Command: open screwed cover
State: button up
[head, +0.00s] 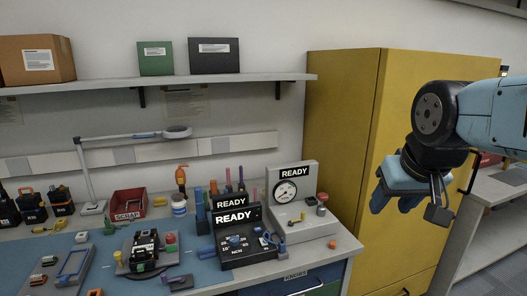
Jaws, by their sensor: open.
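A dark device (145,250), perhaps the one with the screwed cover, lies on the blue mat (205,270) on the workbench. Its screws are too small to make out, and I cannot tell whether its cover is on. A yellow-handled tool (119,260) is beside it on the left. My gripper (410,198) is raised at the right, in front of the yellow cabinet, far from the device. It is open and I see nothing held in it.
Two READY-labelled units, a black one (240,243) and a grey gauge unit (292,203), stand right of the device. A red SCRAP bin (129,204) and a lamp (88,175) are behind it. A shelf (200,82) runs above; a yellow cabinet (340,130) stands right.

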aim_at(142, 247)
jog(key=u, duration=1.75)
jog(key=k, duration=0.6)
jog(key=z, duration=0.65)
jog(key=i, duration=1.1)
jog(key=u, duration=0.2)
